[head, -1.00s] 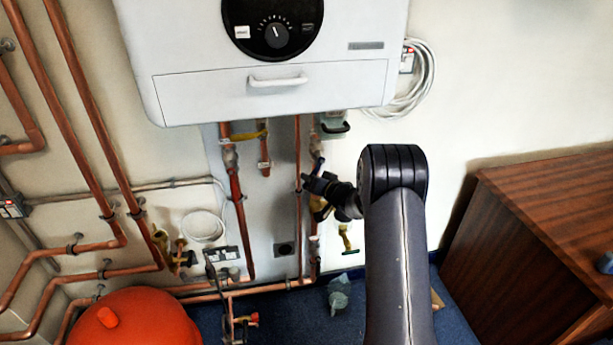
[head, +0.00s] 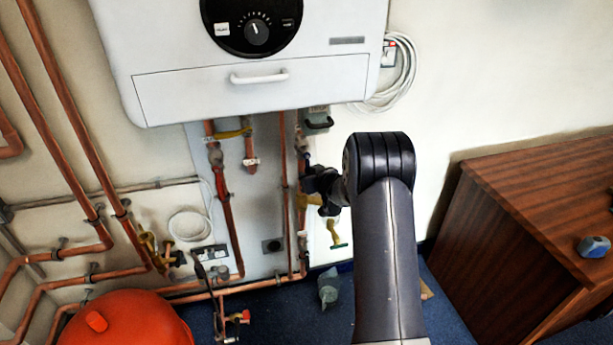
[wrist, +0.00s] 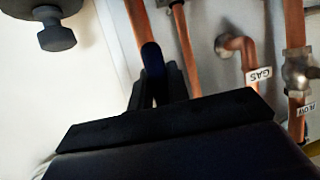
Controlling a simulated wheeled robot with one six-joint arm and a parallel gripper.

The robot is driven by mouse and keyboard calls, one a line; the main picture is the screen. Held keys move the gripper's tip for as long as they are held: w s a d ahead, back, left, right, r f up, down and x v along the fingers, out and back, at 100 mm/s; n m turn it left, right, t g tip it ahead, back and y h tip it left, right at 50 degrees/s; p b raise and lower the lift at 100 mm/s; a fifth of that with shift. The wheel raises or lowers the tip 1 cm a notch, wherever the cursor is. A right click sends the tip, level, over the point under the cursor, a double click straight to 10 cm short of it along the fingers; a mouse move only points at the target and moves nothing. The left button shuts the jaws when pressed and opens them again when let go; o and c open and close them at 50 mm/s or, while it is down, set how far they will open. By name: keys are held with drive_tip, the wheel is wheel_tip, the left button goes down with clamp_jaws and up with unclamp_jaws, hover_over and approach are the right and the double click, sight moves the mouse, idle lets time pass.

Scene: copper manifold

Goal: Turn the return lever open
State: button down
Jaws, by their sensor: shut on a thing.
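The return lever (head: 307,157) shows as a small dark blue piece on the right-hand copper pipe below the boiler. In the wrist view its rounded dark blue handle (wrist: 152,60) stands up between my two fingers, in front of a copper pipe. My gripper (head: 309,178) is at that pipe, and it also shows in the wrist view (wrist: 157,88), shut on the handle. The lever's pivot and valve body are mostly hidden behind the gripper, so I cannot tell its exact angle.
The white boiler (head: 240,60) hangs just above. A yellow lever (head: 232,133) is on the flow pipe to the left, with the gas pipe (head: 250,150) between. A yellow-handled part (head: 335,235) hangs below right. A red vessel (head: 130,320) and wooden cabinet (head: 520,220) stand either side.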

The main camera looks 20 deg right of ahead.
drive_tip(key=shift+d, duration=0.1)
drive_tip(key=c, duration=1.3)
unclamp_jaws()
drive_tip(key=shift+c, duration=0.2)
drive_tip(key=v, duration=1)
drive_tip(key=shift+s, duration=0.4)
drive_tip(key=shift+r, duration=0.1)
drive_tip(key=x, duration=1)
drive_tip(key=shift+w, duration=0.45)
